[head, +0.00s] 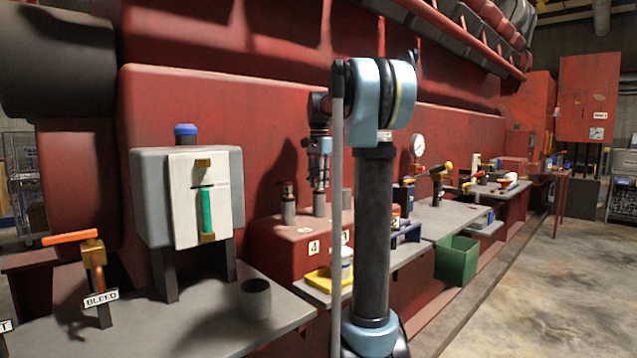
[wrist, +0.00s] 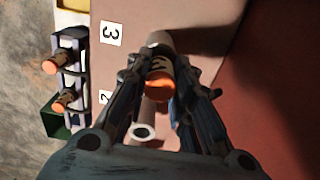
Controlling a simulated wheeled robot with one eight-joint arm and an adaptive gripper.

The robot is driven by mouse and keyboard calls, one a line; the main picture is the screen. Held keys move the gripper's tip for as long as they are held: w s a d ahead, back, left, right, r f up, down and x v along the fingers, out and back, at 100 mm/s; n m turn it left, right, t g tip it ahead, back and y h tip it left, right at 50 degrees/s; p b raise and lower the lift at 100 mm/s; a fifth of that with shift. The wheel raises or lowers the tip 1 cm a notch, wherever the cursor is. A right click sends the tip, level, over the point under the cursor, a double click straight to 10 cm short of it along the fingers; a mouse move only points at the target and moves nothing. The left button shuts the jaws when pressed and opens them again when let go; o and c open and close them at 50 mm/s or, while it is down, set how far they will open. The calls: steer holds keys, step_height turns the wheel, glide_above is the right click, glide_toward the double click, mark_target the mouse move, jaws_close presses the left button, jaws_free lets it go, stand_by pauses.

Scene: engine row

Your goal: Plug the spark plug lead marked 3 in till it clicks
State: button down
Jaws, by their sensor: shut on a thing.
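My gripper (head: 319,172) points down over the red block (head: 275,240) in the head view. In the wrist view my gripper (wrist: 160,70) is shut on the spark plug lead marked 3 (wrist: 158,68), a dark boot with an orange end. A grey post (wrist: 160,41) shows just beyond the lead, in line with the number 3 label (wrist: 110,33). The post also shows under my gripper in the head view (head: 319,205). The lead hides the post's top, so I cannot tell how far it is seated.
A hollow grey tube (wrist: 143,131) stands near the number 2 label (wrist: 106,98). Two orange-ended leads (wrist: 62,62) sit in a rack at the left. A fitted lead (head: 288,193) stands left of my gripper. A red engine wall (head: 260,140) rises close behind.

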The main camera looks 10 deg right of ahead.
steer(key=shift+f, duration=0.15)
steer(key=c, duration=1.3)
jaws_free()
step_height(320, 180, up, 12)
steer(key=shift+w+f, duration=0.1)
